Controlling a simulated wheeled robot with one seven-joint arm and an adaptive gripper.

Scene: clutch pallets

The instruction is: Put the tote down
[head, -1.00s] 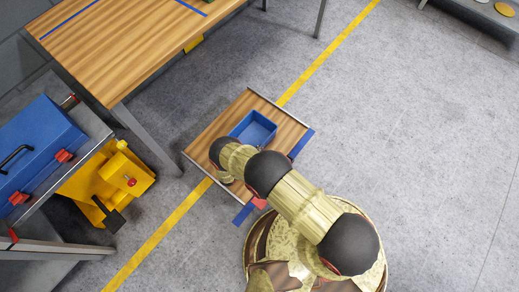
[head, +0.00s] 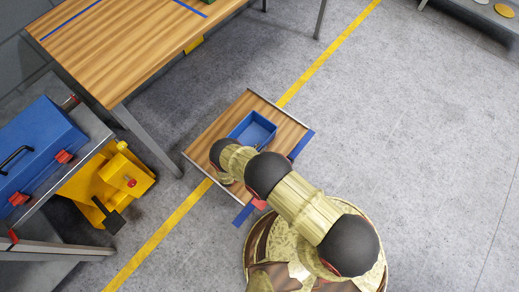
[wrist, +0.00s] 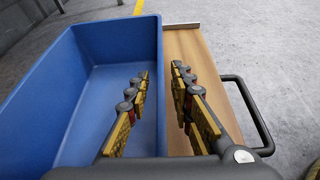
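The blue tote (head: 266,127) is an open box on a low wooden board (head: 283,108) in the head view. In the wrist view the tote (wrist: 85,80) fills the left side, upright and empty where I can see into it. My gripper (wrist: 160,72) straddles the tote's right wall. One finger is inside the tote and the other is outside, over the wooden board (wrist: 190,50). Gaps show between both fingers and the wall, so the gripper looks open. My arm hides part of the tote and most of the gripper in the head view.
A wooden table (head: 120,45) stands at the upper left. A yellow unit (head: 110,182) and a blue case (head: 35,150) are at the left. A yellow floor line (head: 325,60) passes under the board.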

